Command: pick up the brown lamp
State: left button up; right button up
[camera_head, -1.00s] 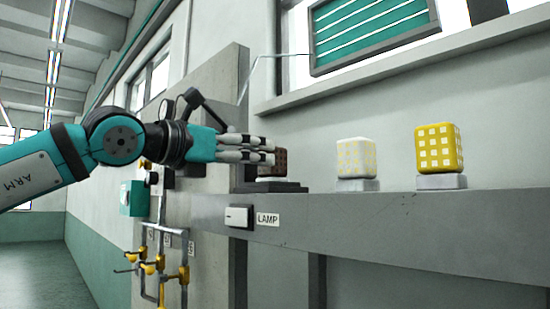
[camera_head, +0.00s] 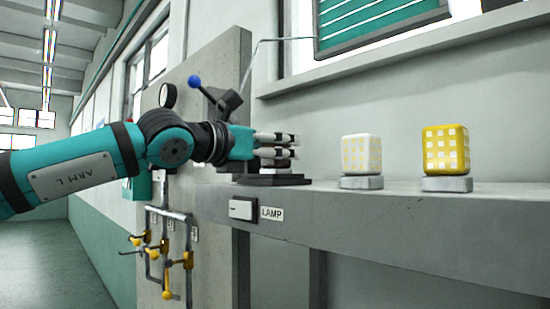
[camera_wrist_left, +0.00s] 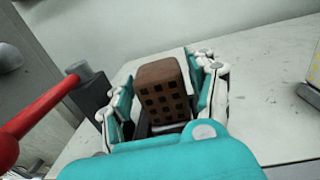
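The brown lamp (camera_wrist_left: 162,92) is a brown block with dark square spots, seen in the left wrist view between my left gripper's fingers. My left gripper (camera_head: 277,150) reaches in from the left at lamp height. In the left wrist view the gripper (camera_wrist_left: 168,105) is open, with fingers on both sides of the lamp and small gaps beside it. My right gripper is not in view.
A white lamp (camera_head: 361,155) and a yellow lamp (camera_head: 446,152) stand on the grey ledge (camera_head: 400,225) to the right. A switch (camera_head: 241,209) and LAMP label are on its front. A lever with a blue ball (camera_head: 194,81) stands behind the hand. Yellow-handled valves (camera_head: 167,294) are below.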

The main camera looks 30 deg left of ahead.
pick_arm(q)
jog(key=shift+w+d, duration=0.1)
jog(key=c, duration=0.9)
jog(key=shift+r, duration=0.1)
